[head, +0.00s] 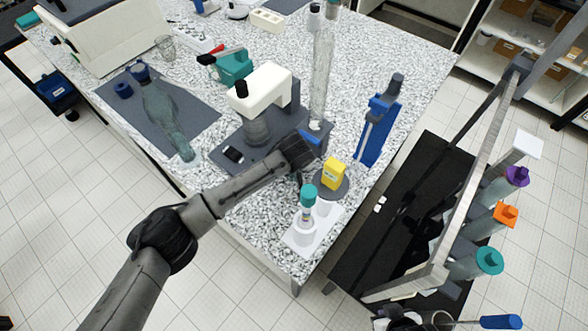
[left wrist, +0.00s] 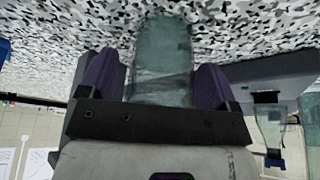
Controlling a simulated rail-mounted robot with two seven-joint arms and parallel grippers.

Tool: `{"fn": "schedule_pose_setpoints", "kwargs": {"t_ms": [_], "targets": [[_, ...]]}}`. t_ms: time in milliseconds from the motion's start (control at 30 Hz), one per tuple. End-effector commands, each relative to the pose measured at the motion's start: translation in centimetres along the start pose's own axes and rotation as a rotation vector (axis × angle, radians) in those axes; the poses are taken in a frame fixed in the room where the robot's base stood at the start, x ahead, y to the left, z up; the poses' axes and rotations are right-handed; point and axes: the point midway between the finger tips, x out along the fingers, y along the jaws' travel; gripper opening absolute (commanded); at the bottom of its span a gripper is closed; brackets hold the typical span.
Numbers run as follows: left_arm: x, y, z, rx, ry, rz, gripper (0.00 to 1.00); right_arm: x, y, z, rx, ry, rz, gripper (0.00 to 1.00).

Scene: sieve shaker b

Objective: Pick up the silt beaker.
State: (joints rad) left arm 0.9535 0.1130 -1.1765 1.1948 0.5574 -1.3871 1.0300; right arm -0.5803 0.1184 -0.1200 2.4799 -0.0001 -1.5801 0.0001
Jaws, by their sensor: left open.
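In the left wrist view, a clear greenish glass vessel (left wrist: 162,60), which looks like the silt beaker, stands between the two purple fingers of my left gripper (left wrist: 160,85). The gripper is open around it; I cannot tell whether either finger touches the glass. In the head view, my left arm reaches in from the lower left to beside the shaker. Its dark wrist hides the fingers and the vessel. My right gripper seems to be the dark shape (head: 400,318) at the bottom edge, largely cut off; its jaws cannot be made out.
The white-and-grey shaker (head: 266,88) stands left of my wrist. A tall glass column (head: 320,75) is behind it. A blue stand (head: 376,130), a yellow block (head: 334,172) and a teal-capped bottle (head: 308,195) are close on the right. Tall capped containers stand in the rack (head: 475,135).

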Motion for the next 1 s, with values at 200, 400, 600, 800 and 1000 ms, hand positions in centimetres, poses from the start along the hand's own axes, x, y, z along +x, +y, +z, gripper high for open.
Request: {"fn": "schedule_pose_setpoints", "kwargs": {"t_ms": [200,400,600,800,1000], "targets": [[0.04,0.01,-0.02,0.000,0.000,0.000,0.84,0.00,-0.10,-0.02,0.003,0.000,-0.003,0.00],[0.04,-0.01,-0.02,0.000,0.000,0.000,0.67,0.00,-0.10,-0.02,0.003,0.000,-0.003,0.00],[0.04,-0.02,-0.02,0.000,0.000,0.000,0.47,0.00,-0.06,-0.01,0.002,0.000,-0.001,0.00],[0.04,-0.02,-0.02,0.000,0.000,0.000,0.28,0.00,0.12,0.03,-0.004,-0.001,0.003,0.00],[0.02,-0.01,-0.04,0.000,0.001,0.000,0.28,0.00,0.20,0.04,-0.007,-0.001,0.005,0.00]]}}
